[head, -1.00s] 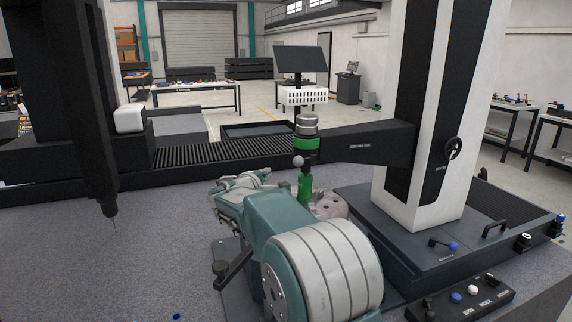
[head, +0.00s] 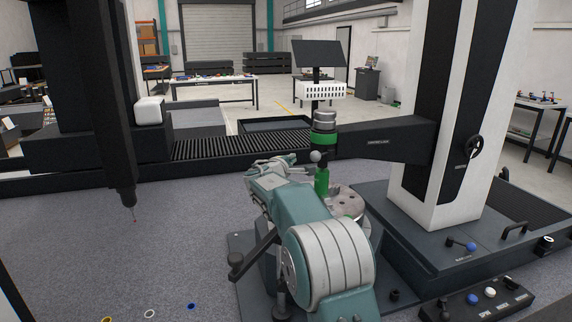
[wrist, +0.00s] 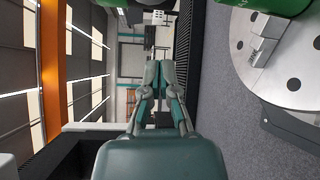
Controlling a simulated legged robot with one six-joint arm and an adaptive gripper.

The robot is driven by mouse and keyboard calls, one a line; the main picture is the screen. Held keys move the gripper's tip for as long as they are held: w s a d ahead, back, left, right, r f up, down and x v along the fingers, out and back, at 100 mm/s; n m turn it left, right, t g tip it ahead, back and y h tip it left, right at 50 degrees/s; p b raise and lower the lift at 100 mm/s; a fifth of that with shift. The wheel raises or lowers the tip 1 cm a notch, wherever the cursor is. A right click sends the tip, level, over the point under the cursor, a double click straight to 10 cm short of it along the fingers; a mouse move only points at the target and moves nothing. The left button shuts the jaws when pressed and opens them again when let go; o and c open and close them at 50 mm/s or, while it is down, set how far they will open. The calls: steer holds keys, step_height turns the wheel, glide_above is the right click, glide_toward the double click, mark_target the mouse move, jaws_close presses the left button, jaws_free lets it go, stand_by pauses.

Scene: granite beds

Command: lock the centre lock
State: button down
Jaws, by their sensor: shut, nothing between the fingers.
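The dark horizontal arm (head: 385,140) of the machine column carries a small label that seems to read centre lock. At its left end is a spindle with a green ring (head: 323,139). A lever with a grey ball knob (head: 316,156) sits just below the ring, left of it; I take this for the centre lock lever. A green cylinder (head: 322,181) stands under it on a round plate. My gripper (head: 272,164) is shut and empty, left of the ball knob and apart from it in the picture. In the wrist view my gripper (wrist: 164,75) points ahead; no knob is identifiable there.
The round plate with holes (wrist: 292,55) bears a silver block at the right of the wrist view. The white and black column (head: 455,110) stands right. A control box (head: 488,300) is at front right. A probe (head: 133,205) hangs left over open granite.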

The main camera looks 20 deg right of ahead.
mark_target(322, 155)
steer(key=shift+s+d+r, duration=0.1)
steer(key=shift+s+d, duration=0.15)
steer(key=shift+d, duration=0.35)
steer(key=shift+s+d+r, duration=0.1)
steer(key=shift+s+d, duration=0.2)
steer(key=shift+d, duration=0.3)
steer(key=shift+s+d+r, duration=0.1)
steer(key=shift+s+d, duration=0.15)
steer(key=shift+d, duration=0.35)
steer(key=shift+s+a, duration=0.1)
steer(key=shift+a, duration=0.1)
